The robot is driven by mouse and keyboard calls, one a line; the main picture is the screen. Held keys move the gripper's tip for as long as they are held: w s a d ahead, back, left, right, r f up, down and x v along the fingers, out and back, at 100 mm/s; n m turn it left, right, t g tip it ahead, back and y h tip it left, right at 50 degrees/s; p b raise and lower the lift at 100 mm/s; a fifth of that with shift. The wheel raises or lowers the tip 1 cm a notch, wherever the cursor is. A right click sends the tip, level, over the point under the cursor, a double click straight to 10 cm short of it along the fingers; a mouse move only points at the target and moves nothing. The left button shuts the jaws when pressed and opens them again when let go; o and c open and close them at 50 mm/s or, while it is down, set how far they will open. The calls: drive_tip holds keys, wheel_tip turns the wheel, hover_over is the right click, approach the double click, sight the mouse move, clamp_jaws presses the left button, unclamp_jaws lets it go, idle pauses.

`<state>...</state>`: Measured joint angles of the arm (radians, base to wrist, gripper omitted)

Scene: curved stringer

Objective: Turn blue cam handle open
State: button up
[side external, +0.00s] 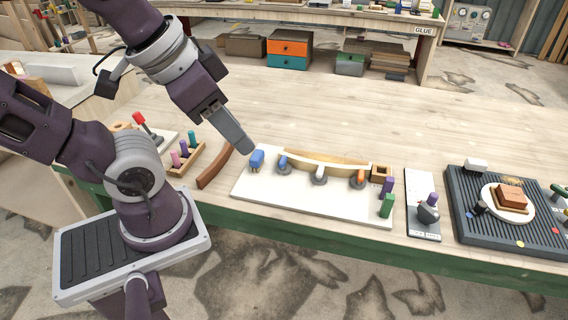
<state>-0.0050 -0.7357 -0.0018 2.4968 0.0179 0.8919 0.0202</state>
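A white board (300,202) on the bench bears a curved wooden stringer (325,160). Cams on round grey bases stand along its front side. The blue cam handle (283,161) is at the left, a pale grey-white one (320,170) is in the middle and an orange one (360,177) is at the right. The blue handle's exact angle is too small to tell. A separate blue block (257,157) stands at the board's left end. My gripper (248,150) points down just above and left of that block, left of the blue cam. Its finger gap is hidden.
A purple block (387,187), a green block (387,206) and a small wooden box (381,172) sit at the board's right end. A curved brown strip (215,167) and a peg tray (187,158) lie left. A dark ribbed tray (460,205) is far right. The bench behind is clear.

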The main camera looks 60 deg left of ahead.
drive_tip(key=w+a+f+m+g+y, duration=0.1)
drive_tip(key=w+a+f+m+y, duration=0.2)
drive_tip(key=w+a+m, duration=0.35)
drive_tip(key=m+g, duration=0.1)
drive_tip(key=m, duration=1.9)
hover_over(283, 158)
drive_tip(key=s+d, duration=0.2)
wheel_tip(283, 158, down, 17)
drive_tip(key=x, duration=0.5)
drive_tip(key=shift+s+d+f, duration=0.1)
drive_tip(key=shift+s+f, duration=0.15)
drive_tip(key=shift+w+f, duration=0.25)
drive_tip(key=shift+f, duration=0.25)
clamp_jaws()
